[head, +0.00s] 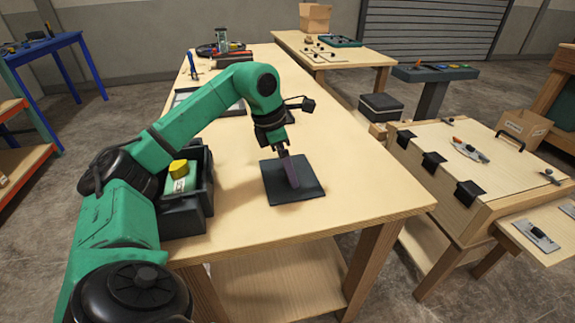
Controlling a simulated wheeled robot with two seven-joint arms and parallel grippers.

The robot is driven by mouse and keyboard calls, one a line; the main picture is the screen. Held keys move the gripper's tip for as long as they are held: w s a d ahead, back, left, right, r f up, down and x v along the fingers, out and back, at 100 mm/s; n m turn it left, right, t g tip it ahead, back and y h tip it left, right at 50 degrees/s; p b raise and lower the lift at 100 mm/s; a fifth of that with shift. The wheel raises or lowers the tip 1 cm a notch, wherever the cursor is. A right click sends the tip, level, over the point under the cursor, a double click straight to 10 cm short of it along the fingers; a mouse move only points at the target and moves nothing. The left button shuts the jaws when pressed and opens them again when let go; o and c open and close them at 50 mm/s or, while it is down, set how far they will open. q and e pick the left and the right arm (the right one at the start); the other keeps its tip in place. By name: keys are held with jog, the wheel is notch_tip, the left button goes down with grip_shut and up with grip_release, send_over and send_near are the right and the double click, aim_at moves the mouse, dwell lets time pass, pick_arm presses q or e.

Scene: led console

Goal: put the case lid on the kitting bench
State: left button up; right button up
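A flat dark square plate (312,186), which looks like the case lid, is at the near middle of a long wooden bench. A narrow purplish strip (291,174) rises from its middle; I cannot tell whether it is a handle or part of my gripper. My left gripper (284,153) points down at the plate from above, its tip meeting this strip. The fingers are too small and dark to tell open from shut. I cannot tell whether the plate rests on the wood or hangs just above it. My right gripper is not in view. Nothing visible marks which table is the kitting bench.
A dark bin (184,217) with green and yellow items stands at the bench's left edge, partly behind my arm. The wood right of the plate is clear. A second wooden table (350,57) with a green tray (336,41) stands behind. A wooden cabinet (470,170) is at right.

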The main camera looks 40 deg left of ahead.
aim_at(274, 178)
pick_arm(q)
jog(key=p+v, duration=0.3)
jog(key=v, duration=0.9)
jog(key=shift+r, duration=0.15)
